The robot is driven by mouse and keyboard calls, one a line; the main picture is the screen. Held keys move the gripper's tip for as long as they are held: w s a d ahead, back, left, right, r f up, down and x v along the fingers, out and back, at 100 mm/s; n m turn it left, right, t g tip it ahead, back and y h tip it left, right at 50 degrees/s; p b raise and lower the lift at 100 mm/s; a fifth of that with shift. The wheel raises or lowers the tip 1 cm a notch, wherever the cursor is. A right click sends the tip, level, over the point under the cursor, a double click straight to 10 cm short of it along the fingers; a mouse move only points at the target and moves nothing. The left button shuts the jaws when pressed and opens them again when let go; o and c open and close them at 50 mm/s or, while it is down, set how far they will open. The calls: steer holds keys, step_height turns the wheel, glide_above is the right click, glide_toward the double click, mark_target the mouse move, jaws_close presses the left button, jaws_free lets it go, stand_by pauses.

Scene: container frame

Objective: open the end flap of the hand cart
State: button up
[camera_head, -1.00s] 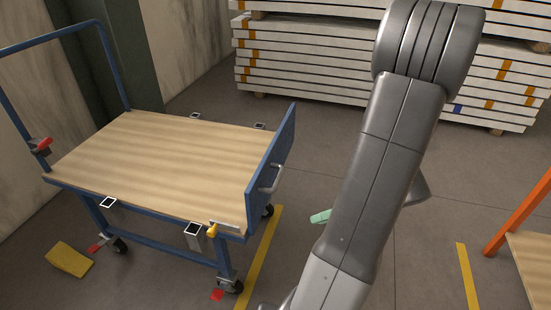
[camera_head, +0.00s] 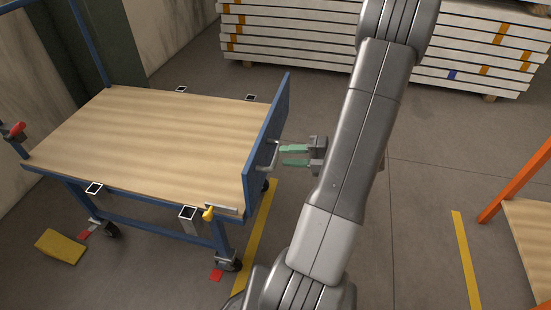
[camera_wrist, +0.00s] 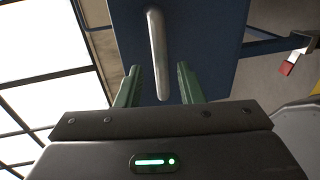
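The hand cart (camera_head: 130,140) has a wooden deck and a blue frame. Its blue end flap (camera_head: 268,130) stands upright at the deck's right end. A silver bar handle (camera_head: 268,158) is on the flap's outer face. My gripper (camera_head: 284,155) has green fingers, one above the other, pointing left at the handle. In the wrist view the handle (camera_wrist: 158,55) lies between the spread fingers of my gripper (camera_wrist: 158,80), and the flap (camera_wrist: 205,50) fills the background. The fingers are apart and not closed on the handle. A yellow latch lever (camera_head: 208,213) sits at the flap's near bottom corner.
Stacked white boards (camera_head: 300,40) lie at the back. An orange-framed table (camera_head: 520,200) stands at the right. A yellow wedge (camera_head: 60,246) lies on the floor at left. Floor to the right of the flap is clear apart from my arm.

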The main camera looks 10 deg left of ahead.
mark_target(275, 154)
steer(key=shift+b+x, duration=0.4)
steer(key=shift+x, duration=1.9)
jaws_close()
